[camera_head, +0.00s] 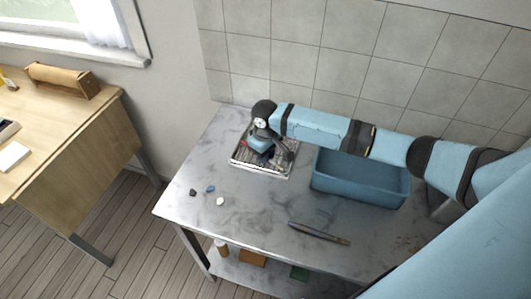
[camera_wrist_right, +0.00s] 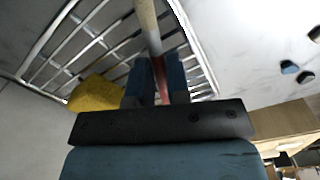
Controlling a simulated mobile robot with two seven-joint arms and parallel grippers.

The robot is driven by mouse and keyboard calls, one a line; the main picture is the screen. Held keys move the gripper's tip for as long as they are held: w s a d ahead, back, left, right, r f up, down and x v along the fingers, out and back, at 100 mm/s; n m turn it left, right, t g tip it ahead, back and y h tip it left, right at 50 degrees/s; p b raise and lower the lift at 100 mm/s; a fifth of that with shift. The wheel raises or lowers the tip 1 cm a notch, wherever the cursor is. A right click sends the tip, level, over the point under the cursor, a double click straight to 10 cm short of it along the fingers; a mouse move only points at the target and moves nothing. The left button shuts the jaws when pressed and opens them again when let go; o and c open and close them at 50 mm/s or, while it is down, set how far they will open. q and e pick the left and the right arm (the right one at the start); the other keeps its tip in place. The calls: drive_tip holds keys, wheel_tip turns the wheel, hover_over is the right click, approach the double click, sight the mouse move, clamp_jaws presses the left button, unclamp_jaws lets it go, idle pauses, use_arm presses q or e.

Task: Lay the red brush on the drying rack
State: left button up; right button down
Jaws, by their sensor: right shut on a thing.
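My right gripper (camera_head: 265,147) is low over the drying rack (camera_head: 259,173), a wire tray on the grey marble table. In the right wrist view the gripper (camera_wrist_right: 158,80) is shut on the red brush (camera_wrist_right: 162,70), a red part between the fingers with a pale rod (camera_wrist_right: 147,22) running away over the rack's metal bars (camera_wrist_right: 75,45). Whether the brush touches the bars I cannot tell. In the head view the arm and gripper hide most of the brush. My left gripper is not in view.
A yellow sponge-like block (camera_wrist_right: 97,92) lies beside the fingers at the rack. A blue basin (camera_head: 360,185) stands right of the rack. A long thin tool (camera_head: 318,233) lies in front. Small pebbles (camera_head: 210,189) lie at left.

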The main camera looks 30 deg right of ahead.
drive_tip(key=c, duration=1.1)
unclamp_jaws()
wheel_tip(320, 180, up, 12)
drive_tip(key=shift+r, duration=0.15)
